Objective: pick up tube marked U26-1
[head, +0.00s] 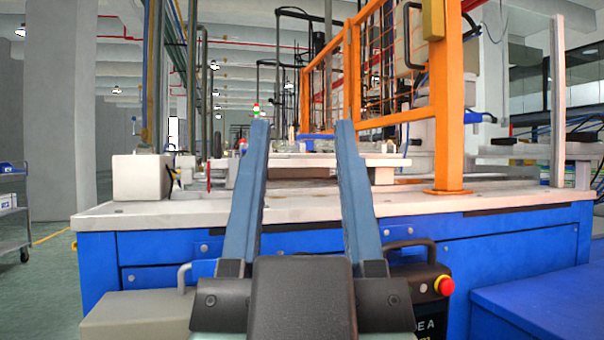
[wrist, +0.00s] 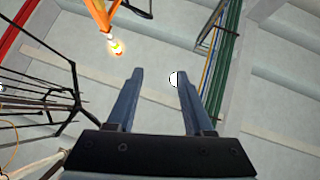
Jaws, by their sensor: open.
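My gripper (head: 302,130) is open and empty in the head view, its two long blue-grey fingers pointing up in front of the workbench. In the wrist view my gripper (wrist: 158,75) is also open, with only the ceiling and overhead pipes behind it. I cannot make out a tube marked U26-1 in either view. The white-topped workbench (head: 500,195) with blue sides stands ahead, and my fingers hide part of its middle.
An orange post (head: 447,110) and mesh guard stand on the bench at right. A pale box (head: 141,178) sits at its left end. A red stop button (head: 444,285) is on the front. A grey cart (head: 14,210) stands far left, with open floor beside it.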

